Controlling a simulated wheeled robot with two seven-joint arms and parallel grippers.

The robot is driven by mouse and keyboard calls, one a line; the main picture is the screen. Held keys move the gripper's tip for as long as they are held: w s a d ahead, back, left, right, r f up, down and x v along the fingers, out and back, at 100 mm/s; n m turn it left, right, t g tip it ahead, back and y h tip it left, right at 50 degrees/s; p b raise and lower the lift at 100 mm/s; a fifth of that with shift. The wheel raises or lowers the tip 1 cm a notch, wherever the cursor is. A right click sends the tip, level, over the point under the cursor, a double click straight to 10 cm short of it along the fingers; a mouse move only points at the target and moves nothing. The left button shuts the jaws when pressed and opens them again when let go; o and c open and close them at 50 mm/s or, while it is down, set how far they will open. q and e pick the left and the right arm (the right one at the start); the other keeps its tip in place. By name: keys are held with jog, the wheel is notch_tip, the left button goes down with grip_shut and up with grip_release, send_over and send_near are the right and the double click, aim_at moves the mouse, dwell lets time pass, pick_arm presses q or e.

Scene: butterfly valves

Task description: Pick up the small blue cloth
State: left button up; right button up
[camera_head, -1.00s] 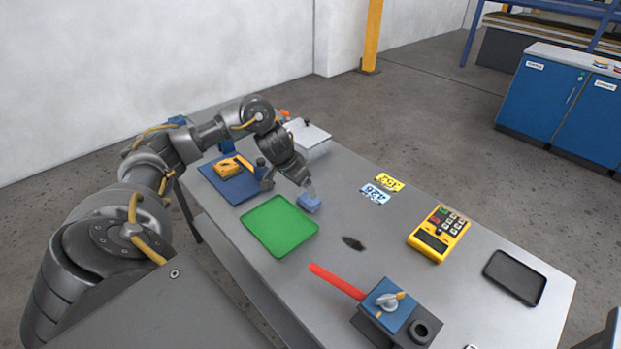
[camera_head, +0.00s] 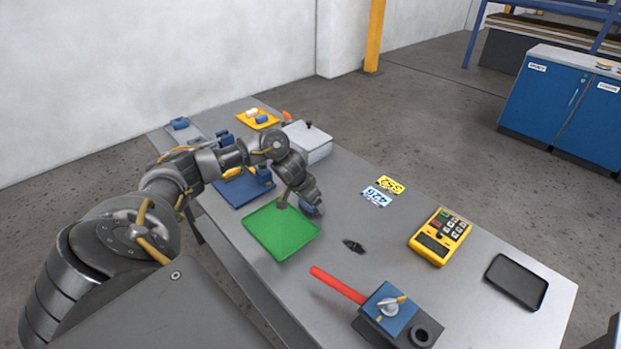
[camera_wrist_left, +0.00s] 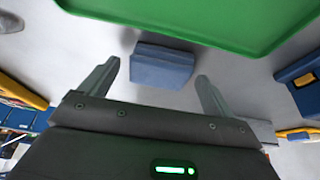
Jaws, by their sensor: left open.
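The small blue cloth (camera_head: 312,209) is a folded block on the grey table, just right of the green tray (camera_head: 272,240). In the left wrist view the cloth (camera_wrist_left: 161,66) lies between and just beyond the two fingertips, close to the green tray's edge (camera_wrist_left: 200,30). My left gripper (camera_head: 300,205) is low over the table beside the cloth and partly covers it in the head view. Its fingers (camera_wrist_left: 158,78) are apart, with nothing held between them. My right gripper is not in view.
A valve block (camera_head: 395,318) with a red handle (camera_head: 338,284), a yellow meter (camera_head: 440,237) and a black tray (camera_head: 516,281) stand to the right. The table around the number plates (camera_head: 383,191) is mostly clear.

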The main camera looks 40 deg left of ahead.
pick_arm(q)
jog(key=c, duration=1.1)
jog(key=shift+o, duration=0.2)
jog(key=shift+r, duration=0.15)
jog(key=shift+r, duration=0.55)
jog(key=s+a+r+b, duration=0.1)
jog(key=s+r+b, duration=0.1)
jog(key=s+r, duration=0.9)
jog(key=shift+s+r+b, duration=0.3)
jog(key=shift+s+r, duration=0.05)
jog(key=shift+s, duration=1.2)
